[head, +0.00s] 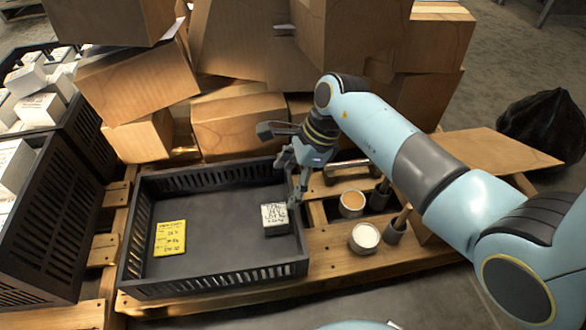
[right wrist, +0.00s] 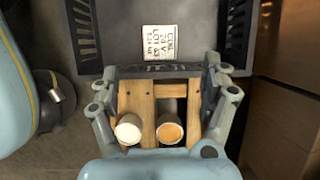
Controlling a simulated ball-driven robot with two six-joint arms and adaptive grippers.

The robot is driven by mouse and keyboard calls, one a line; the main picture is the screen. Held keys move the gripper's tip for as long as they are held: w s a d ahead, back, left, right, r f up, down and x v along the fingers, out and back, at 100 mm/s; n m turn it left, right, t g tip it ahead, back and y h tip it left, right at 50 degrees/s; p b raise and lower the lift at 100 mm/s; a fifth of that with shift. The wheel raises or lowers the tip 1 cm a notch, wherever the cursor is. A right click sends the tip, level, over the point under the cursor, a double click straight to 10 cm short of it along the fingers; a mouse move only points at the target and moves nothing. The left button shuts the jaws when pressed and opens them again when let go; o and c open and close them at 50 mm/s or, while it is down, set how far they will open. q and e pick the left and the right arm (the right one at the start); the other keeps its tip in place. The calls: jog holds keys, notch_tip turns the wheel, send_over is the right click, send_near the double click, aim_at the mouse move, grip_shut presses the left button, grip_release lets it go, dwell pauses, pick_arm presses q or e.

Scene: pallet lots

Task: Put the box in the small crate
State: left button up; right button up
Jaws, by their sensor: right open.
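The box (head: 275,216), small and white with black print on top, sits inside the black small crate (head: 215,286) near its right end. In the right wrist view the box (right wrist: 160,42) lies on the dark crate floor beyond the crate's near wall. A yellow printed label (head: 170,238) lies in the crate's left part. My right gripper (head: 282,165) is over the crate's right back corner, open and empty, apart from the box. In the right wrist view its fingers (right wrist: 160,78) are spread wide, with the crate wall between them. My left gripper is not in view.
A wooden pallet (head: 330,270) carries the crate. Right of the crate stand an orange-topped cup (head: 352,203) and a white-topped cup (head: 364,237). Stacked cardboard boxes (head: 240,125) rise behind. Dark crates with white boxes (head: 40,110) stand left; a black bag (head: 545,125) lies far right.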

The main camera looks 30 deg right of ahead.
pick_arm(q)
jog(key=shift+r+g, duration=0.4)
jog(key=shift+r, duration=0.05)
pick_arm(e)
jog(key=shift+d+r, duration=0.25)
jog(key=shift+r, duration=0.35)
